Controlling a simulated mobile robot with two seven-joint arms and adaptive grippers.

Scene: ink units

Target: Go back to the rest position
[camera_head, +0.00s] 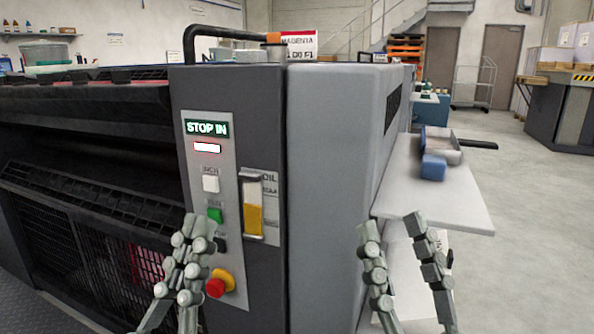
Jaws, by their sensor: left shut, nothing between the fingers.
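My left gripper (200,222) is shut and empty, its fingertips together in front of the control panel (232,166) of the grey ink unit (325,190). It overlaps the lower left of the panel and hides part of the lower buttons. My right gripper (392,224) is open and empty, in front of the unit's right edge and below the side shelf. The panel has a "STOP IN" display (207,128), a white button (211,184), a green button (215,215) and a red emergency button (216,287) on yellow. I cannot tell whether the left fingertips touch the panel.
A white side shelf (463,211) juts out at the right, bearing a blue and grey tool (434,158). An oil gauge (253,205) is beside the buttons. A dark grille (90,235) fills the left. Open floor (530,200) lies to the right.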

